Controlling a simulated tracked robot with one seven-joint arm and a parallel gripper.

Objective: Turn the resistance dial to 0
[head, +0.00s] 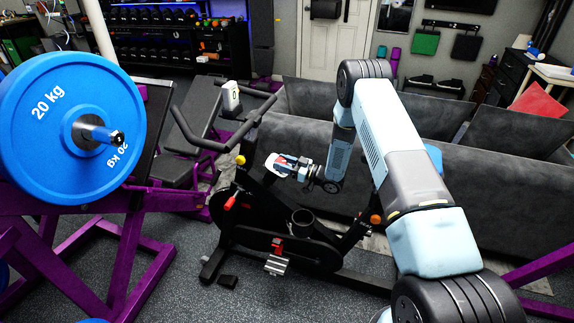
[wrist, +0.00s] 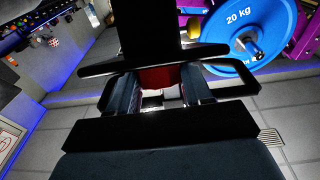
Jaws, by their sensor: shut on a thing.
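The exercise bike (head: 290,240) is black and stands mid-picture in the head view.
A yellow knob (head: 240,160) and a red lever (head: 231,202) are on the bike left of my gripper. Black handlebars (head: 200,138) rise above. A blue 20 kg plate (head: 60,105) on a purple rack stands left. A grey sofa (head: 480,195) stands behind my arm.

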